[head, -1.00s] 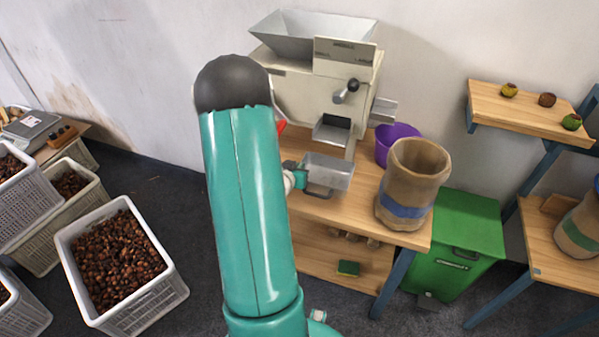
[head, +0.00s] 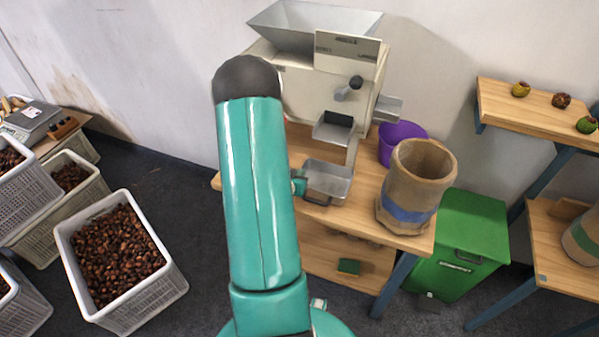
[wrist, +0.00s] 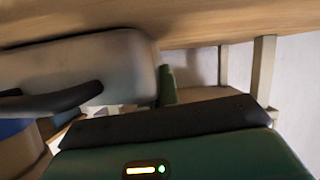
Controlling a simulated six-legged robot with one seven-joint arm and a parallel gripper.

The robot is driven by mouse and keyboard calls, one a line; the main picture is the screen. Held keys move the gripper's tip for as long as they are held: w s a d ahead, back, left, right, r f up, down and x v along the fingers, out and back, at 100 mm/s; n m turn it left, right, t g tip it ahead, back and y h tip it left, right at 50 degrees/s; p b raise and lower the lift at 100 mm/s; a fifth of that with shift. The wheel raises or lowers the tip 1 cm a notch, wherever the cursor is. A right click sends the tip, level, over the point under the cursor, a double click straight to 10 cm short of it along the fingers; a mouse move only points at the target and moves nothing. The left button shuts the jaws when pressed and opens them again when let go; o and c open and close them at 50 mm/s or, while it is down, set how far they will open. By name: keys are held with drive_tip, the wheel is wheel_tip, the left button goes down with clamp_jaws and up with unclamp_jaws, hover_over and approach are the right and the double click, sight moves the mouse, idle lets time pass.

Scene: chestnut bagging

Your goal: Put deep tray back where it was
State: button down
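The deep tray (head: 338,196) is a grey metal pan with a dark loop on its near side. In the head view it looks level and empty, below the machine's spout (head: 334,131) and over the wooden table. I cannot tell whether it touches the tabletop. My gripper (head: 299,183) is at the tray's left side and appears shut on it; my arm hides part of the grip. In the wrist view the tray's grey wall (wrist: 85,62) fills the left, with a dark curved piece across it.
A paper sack (head: 420,170) with a blue band stands right of the tray, with a purple bowl (head: 402,135) behind it. A green bin (head: 470,240) is right of the table. White crates of chestnuts (head: 168,292) stand at the left. A sponge (head: 348,267) lies on the lower shelf.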

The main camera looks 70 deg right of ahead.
drive_tip(key=shift+a+r, duration=0.1)
drive_tip(key=shift+a, duration=0.1)
drive_tip(key=shift+d, duration=0.15)
drive_tip(key=shift+f, duration=0.25)
drive_tip(key=c, duration=1.7)
unclamp_jaws()
drive_tip(key=shift+r, duration=0.2)
drive_tip(key=v, duration=1.2)
drive_tip(key=shift+f, duration=0.1)
